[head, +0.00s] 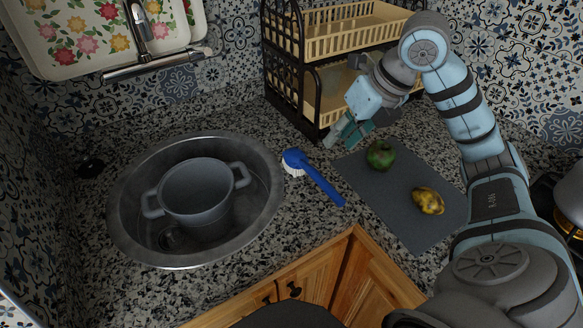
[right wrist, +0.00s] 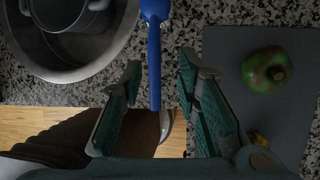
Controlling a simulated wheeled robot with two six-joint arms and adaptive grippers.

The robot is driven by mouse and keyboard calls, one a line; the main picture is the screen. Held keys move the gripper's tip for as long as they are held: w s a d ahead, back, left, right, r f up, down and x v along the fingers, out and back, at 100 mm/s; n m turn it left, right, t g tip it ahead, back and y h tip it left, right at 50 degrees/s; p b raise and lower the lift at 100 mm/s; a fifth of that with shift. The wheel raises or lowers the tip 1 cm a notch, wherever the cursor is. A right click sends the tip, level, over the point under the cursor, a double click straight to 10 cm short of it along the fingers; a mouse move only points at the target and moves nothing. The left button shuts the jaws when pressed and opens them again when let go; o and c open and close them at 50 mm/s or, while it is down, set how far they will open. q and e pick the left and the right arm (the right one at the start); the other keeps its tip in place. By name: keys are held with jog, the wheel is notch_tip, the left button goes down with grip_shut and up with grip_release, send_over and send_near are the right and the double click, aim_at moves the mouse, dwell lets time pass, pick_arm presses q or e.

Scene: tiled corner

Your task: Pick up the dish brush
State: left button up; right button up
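The dish brush (head: 314,178) has a blue handle and white bristles. It lies on the granite counter between the sink and a grey mat. In the right wrist view, its blue handle (right wrist: 154,62) runs down between the open fingers, its head cut off at the top edge. My right gripper (head: 350,130) is above the counter, behind and to the right of the brush in the head view. The gripper (right wrist: 160,95) is open and empty, its two teal fingers apart on either side of the handle, not visibly touching it. My left gripper is not in view.
The round sink (head: 130,237) holds a grey two-handled pot (head: 196,190) at left. The dark mat (head: 390,212) bears a green-red fruit (head: 380,154) and a yellow one (head: 428,201). A two-tier rack (head: 290,78) stands behind. The wooden cabinet (head: 335,280) marks the counter's front.

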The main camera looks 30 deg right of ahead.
aim_at(312, 169)
jog(key=x, duration=0.4)
jog(key=b+x, duration=0.1)
jog(key=x, duration=0.4)
jog(key=b+x, duration=0.1)
jog(key=x, duration=0.4)
jog(key=shift+a+f, duration=0.1)
jog(key=shift+a, duration=0.35)
grip_shut()
